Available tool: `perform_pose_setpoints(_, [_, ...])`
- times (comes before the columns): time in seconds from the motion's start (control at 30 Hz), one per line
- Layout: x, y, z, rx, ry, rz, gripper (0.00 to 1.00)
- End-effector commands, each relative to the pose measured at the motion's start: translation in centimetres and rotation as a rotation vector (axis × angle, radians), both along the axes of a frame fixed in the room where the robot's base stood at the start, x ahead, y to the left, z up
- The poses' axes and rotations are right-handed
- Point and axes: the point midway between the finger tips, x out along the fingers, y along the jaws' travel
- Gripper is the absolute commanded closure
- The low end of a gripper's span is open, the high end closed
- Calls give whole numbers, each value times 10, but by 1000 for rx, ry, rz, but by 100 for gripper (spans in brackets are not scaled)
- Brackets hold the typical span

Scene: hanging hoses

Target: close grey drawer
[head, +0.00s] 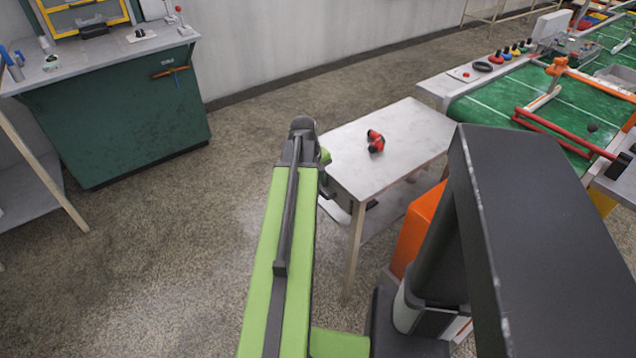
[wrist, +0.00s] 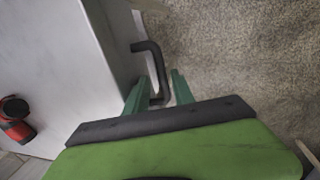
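The grey drawer (wrist: 118,40) shows in the wrist view as a grey strip along the edge of the white-topped table (wrist: 45,60). A dark bent handle (wrist: 153,62) stands out from it over the floor. My gripper (wrist: 160,92) has its two green fingers apart, with the lower part of the handle between them. I cannot tell whether either finger touches the handle. In the head view my arm hides the gripper tips and most of the drawer side of the table (head: 390,135). How far the drawer stands out is not clear.
A red and black object (head: 375,141) lies on the table top. A green workbench (head: 125,115) stands at the far left, and a green-topped table (head: 530,105) at the right. An orange item (head: 416,230) is beside the small table. The floor on the left is clear.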

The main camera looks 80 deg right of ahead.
Motion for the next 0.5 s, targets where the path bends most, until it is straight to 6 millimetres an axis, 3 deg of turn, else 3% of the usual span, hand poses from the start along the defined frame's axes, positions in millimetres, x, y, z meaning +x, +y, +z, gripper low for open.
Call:
perform_pose_setpoints(0.27, [3, 4, 36, -1, 1, 0, 66])
perform_pose_setpoints(0.5, [11, 12, 90, 0, 0, 1, 66])
